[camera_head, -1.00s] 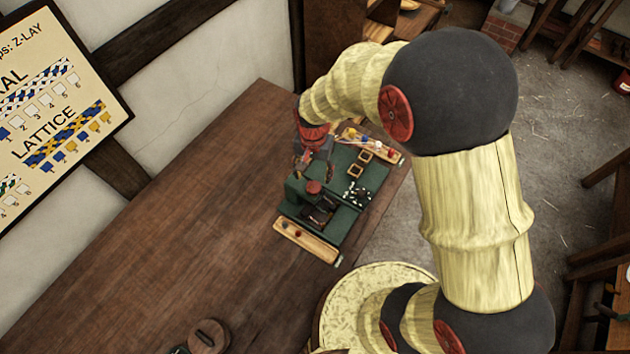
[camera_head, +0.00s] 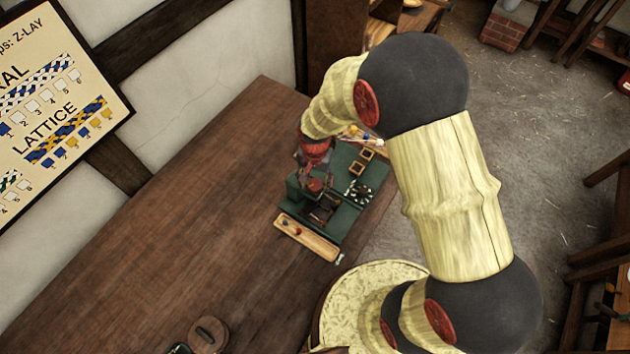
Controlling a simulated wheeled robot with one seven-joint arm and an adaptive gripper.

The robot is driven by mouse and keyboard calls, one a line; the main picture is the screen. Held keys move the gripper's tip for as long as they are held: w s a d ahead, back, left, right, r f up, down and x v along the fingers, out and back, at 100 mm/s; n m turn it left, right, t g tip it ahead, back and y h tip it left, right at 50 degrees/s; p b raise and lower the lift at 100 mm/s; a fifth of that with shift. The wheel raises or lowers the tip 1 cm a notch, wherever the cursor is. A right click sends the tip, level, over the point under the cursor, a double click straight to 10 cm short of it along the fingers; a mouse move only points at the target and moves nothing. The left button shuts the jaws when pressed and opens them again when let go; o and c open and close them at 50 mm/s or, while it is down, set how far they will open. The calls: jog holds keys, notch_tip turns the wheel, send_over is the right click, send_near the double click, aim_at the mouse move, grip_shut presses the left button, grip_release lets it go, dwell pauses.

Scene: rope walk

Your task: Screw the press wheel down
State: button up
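The press wheel (camera_head: 315,186) is a small red disc on top of the green press (camera_head: 295,190), which stands on a green board (camera_head: 345,221) on the wooden table. My gripper (camera_head: 312,176) points down from the red wrist and is right over the wheel, at or very near it. The fingers are small and dark here, and I cannot tell whether they touch the wheel or how far apart they are. My wrist hides part of the board behind it.
A wooden tray (camera_head: 306,238) with small coloured pieces lies at the board's front edge. Two small wooden frames (camera_head: 357,165) and a black-and-white piece (camera_head: 361,194) lie on the board's right side. The table (camera_head: 190,215) is wide and clear to the left.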

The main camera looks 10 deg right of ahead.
jog(key=c, duration=0.9)
jog(key=shift+c, duration=0.2)
jog(key=shift+m, duration=3)
jog(key=o, duration=1.2)
jog(key=shift+c, duration=0.2)
